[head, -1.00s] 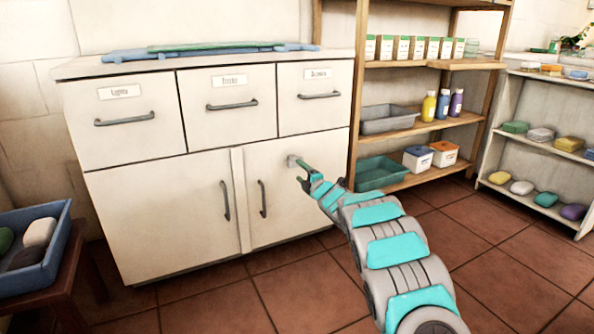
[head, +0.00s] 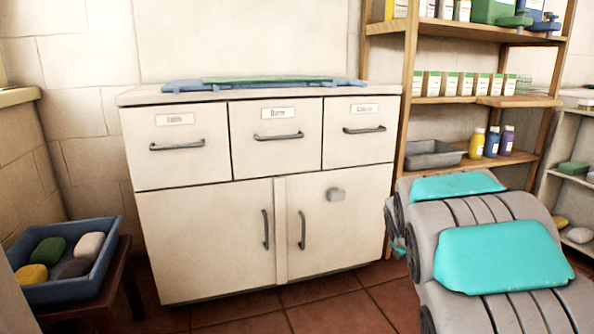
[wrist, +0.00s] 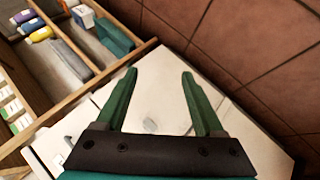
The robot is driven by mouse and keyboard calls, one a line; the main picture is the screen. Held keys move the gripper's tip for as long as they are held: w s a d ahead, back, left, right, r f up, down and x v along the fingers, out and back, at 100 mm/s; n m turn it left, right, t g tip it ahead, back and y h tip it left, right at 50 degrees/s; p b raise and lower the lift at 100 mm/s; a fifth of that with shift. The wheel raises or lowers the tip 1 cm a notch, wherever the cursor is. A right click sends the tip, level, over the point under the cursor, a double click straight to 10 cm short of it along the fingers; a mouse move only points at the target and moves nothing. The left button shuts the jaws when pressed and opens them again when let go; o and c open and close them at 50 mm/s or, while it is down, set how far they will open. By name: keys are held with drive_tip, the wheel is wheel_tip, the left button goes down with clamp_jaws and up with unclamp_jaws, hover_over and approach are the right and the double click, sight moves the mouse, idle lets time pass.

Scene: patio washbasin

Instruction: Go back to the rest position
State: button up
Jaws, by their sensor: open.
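My gripper (wrist: 158,95) shows in the wrist view with its two green fingers spread apart and nothing between them. In the head view my arm is folded at the lower right and hides most of the gripper. The white cabinet (head: 205,240) stands ahead, with its drawers and both doors shut.
A wooden shelf (head: 410,85) with boxes, bottles and a grey bin (head: 432,155) stands right of the cabinet. A blue tray (head: 75,288) of soaps sits on a low stool at the left. Tiled floor (head: 345,312) is clear before the cabinet.

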drive_tip(key=s+a+f+m+g+y, duration=0.1)
drive_tip(key=s+a+f+m+g, duration=0.2)
drive_tip(key=s, duration=1.3)
drive_tip(key=s+a+f+m+g+y, duration=0.15)
drive_tip(key=s+a+g, duration=0.35)
drive_tip(key=s, duration=1)
drive_tip(key=s+a+f+m+g+y, duration=0.1)
drive_tip(key=s+a+m+g, duration=0.3)
drive_tip(key=s, duration=1.2)
wheel_tip(320, 180, up, 15)
drive_tip(key=a+n+t+p, duration=0.1)
drive_tip(key=p, duration=1.3)
drive_tip(key=shift+s+f+t+p, duration=0.2)
drive_tip(key=shift+t+p, duration=0.1)
drive_tip(key=shift+t, duration=0.1)
drive_tip(key=shift+a, duration=0.1)
